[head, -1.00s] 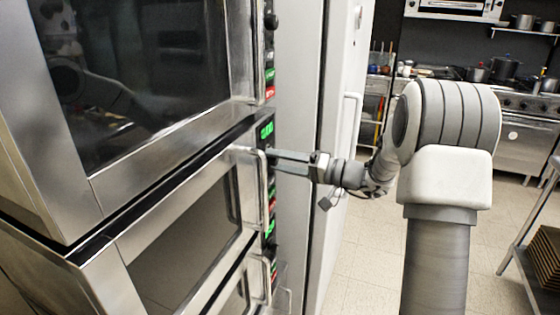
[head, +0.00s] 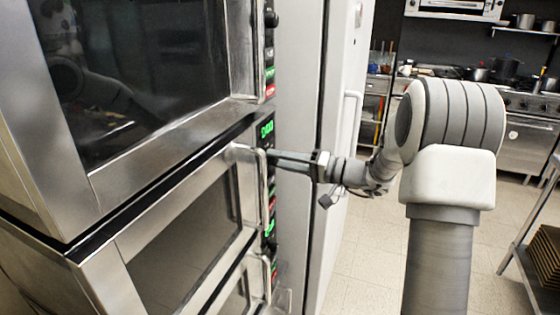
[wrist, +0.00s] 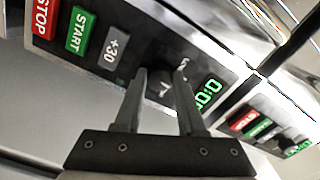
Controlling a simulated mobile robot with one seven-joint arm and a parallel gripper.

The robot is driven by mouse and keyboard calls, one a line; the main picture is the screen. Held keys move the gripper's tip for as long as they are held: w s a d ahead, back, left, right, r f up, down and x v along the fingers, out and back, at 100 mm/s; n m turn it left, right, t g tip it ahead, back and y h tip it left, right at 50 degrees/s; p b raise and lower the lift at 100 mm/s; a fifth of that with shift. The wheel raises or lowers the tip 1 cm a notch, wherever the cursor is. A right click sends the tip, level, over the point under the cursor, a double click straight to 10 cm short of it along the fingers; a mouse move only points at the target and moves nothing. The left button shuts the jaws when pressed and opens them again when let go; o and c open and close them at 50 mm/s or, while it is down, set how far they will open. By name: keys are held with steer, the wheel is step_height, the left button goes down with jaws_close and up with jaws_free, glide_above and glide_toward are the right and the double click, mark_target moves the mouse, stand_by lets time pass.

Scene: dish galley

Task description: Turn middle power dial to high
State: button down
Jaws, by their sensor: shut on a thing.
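The middle oven's control panel (head: 268,175) is a dark upright strip at the oven's right edge in the head view. In the wrist view, a dark round power dial (wrist: 158,80) sits on the panel between the +30 button and the green display. My gripper (wrist: 160,73) has a finger on each side of the dial and is shut on it. A pale "7" and another mark show by the dial; its exact setting is too unclear to read.
The red STOP (wrist: 42,18), green START (wrist: 80,30) and grey +30 (wrist: 117,47) buttons lie left of the dial. The green display (wrist: 208,95) lies right. A steel door handle (head: 262,185) stands close by my fingers. Another panel (wrist: 265,125) shows beyond.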

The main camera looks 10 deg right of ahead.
steer(key=m+p, duration=0.1)
steer(key=m, duration=0.9)
steer(key=shift+m+p, duration=0.4)
stand_by(0.4)
steer(key=c, duration=0.5)
jaws_free()
steer(key=shift+d, duration=0.1)
steer(key=v, duration=1.7)
steer(key=shift+s+d+b, duration=0.1)
steer(key=shift+s+b, duration=0.05)
steer(key=shift+b, duration=0.25)
